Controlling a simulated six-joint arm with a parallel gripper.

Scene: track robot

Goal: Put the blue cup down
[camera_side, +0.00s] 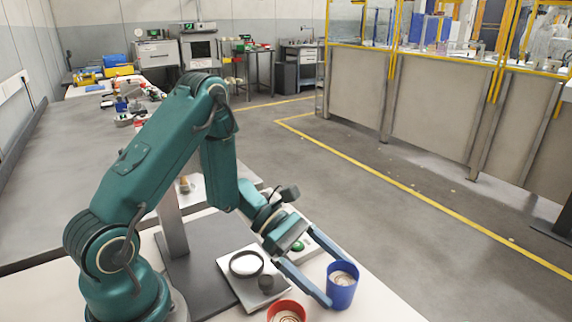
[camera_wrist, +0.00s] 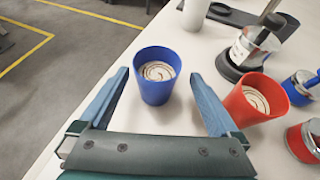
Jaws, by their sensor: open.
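The blue cup (camera_side: 342,287) stands upright on the white table near its right edge in the side view. In the wrist view the blue cup (camera_wrist: 156,76) holds a drink with a pale swirl on top. My gripper (camera_wrist: 160,88) is open, with one blue finger on each side of the cup. Gaps show between the cup and both fingers in the wrist view. In the side view my gripper (camera_side: 338,283) reaches down to the cup from the upper left, and one finger passes in front of it.
A red cup (camera_wrist: 252,98) with a similar drink stands just right of the right finger in the wrist view. The table edge and floor lie to the left.

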